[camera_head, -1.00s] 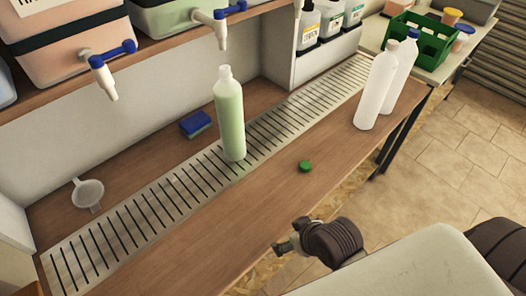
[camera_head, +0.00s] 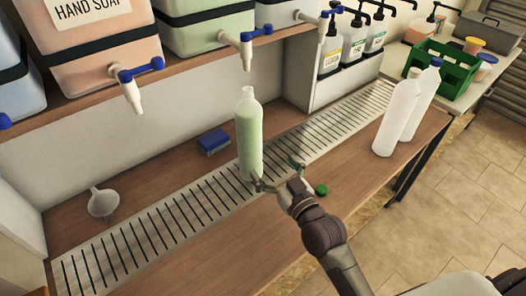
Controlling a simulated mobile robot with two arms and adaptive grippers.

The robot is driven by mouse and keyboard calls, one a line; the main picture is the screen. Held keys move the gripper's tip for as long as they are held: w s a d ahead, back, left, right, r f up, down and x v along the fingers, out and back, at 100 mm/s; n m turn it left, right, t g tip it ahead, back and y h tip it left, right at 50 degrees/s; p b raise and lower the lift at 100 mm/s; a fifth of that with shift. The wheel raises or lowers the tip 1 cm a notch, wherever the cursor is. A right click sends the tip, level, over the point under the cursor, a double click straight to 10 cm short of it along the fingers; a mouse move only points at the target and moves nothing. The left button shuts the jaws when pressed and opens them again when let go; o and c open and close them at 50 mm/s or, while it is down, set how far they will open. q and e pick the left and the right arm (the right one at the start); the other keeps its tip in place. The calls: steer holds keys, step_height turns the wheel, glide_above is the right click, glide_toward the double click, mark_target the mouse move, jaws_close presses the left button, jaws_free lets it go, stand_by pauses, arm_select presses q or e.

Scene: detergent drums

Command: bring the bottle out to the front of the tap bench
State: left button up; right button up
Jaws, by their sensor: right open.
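The bottle (camera_head: 249,138) is pale green and translucent, without a cap. It stands upright on the slotted drip grate (camera_head: 160,222) of the tap bench (camera_head: 205,258), in front of a white tap with a blue lever (camera_head: 246,45). My right gripper (camera_head: 275,172) is open at the lower right side of the bottle. One finger is close to the bottle's base and the other is off to the right; I cannot tell whether it touches. A green cap (camera_head: 321,189) lies on the bench just right of the gripper. My left gripper is not in view.
Two white bottles (camera_head: 398,115) stand at the bench's right end. A blue sponge (camera_head: 213,142) and a funnel (camera_head: 103,203) lie behind the grate. Drums with taps (camera_head: 105,40) sit on the shelf above. A green crate (camera_head: 443,65) is at the back right. The front left of the bench is clear.

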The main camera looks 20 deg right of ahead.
mark_target(250, 136)
steer(key=x, duration=1.2)
steer(key=shift+w+a, duration=0.15)
steer(key=shift+w, duration=0.25)
